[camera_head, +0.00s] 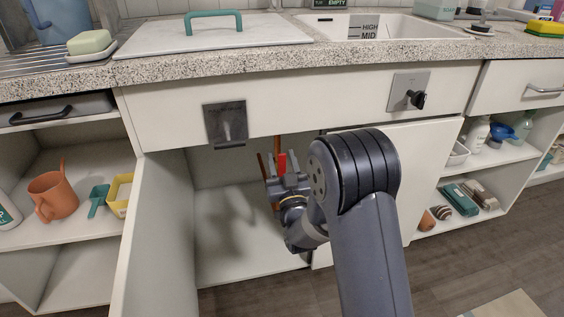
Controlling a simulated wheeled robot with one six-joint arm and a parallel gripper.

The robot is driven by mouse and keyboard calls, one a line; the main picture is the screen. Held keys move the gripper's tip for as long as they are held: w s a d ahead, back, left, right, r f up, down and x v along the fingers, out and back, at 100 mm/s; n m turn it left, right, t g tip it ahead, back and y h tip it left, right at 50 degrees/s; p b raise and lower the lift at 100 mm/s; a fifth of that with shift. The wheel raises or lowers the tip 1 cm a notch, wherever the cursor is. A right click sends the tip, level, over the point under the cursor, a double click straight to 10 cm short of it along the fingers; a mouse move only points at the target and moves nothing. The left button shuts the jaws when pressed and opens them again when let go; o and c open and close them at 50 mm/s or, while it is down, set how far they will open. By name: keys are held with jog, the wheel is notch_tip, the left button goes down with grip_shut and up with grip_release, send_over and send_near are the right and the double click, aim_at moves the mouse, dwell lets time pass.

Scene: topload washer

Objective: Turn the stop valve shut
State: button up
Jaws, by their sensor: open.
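A red valve handle (282,161) shows inside the open cabinet under the counter, next to upright copper-coloured pipes (277,145). My gripper (287,176) is open and reaches into the cabinet opening. Its jaws are at the handle's lower part in the picture. I cannot tell whether they touch it or how deep it sits between them. The valve's body and the lower pipe are mostly hidden behind my gripper.
An open cabinet door (155,240) stands left of the opening; another door panel (420,170) is right of it. A metal plate with a lever (225,125) and a plate with a black knob (409,94) are on the front panel. The cabinet floor (235,265) looks clear.

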jog(key=shift+c, duration=0.5)
grip_shut()
jog(key=shift+a+n, duration=0.1)
jog(key=shift+n, duration=0.2)
jog(key=s+a+f+n+g+y, duration=0.1)
jog(key=a+f+n+g+y, duration=0.1)
jog(key=n, duration=0.9)
jog(key=a+f+n+g+y, duration=0.3)
jog(key=f+n+g, duration=0.1)
jog(key=n, duration=0.6)
jog(key=shift+s+a+n+g, duration=0.25)
jog(key=shift+s+n+g, duration=0.15)
jog(key=shift+g, duration=0.4)
jog(key=shift+f, duration=0.1)
jog(key=shift+o, duration=0.5)
grip_release()
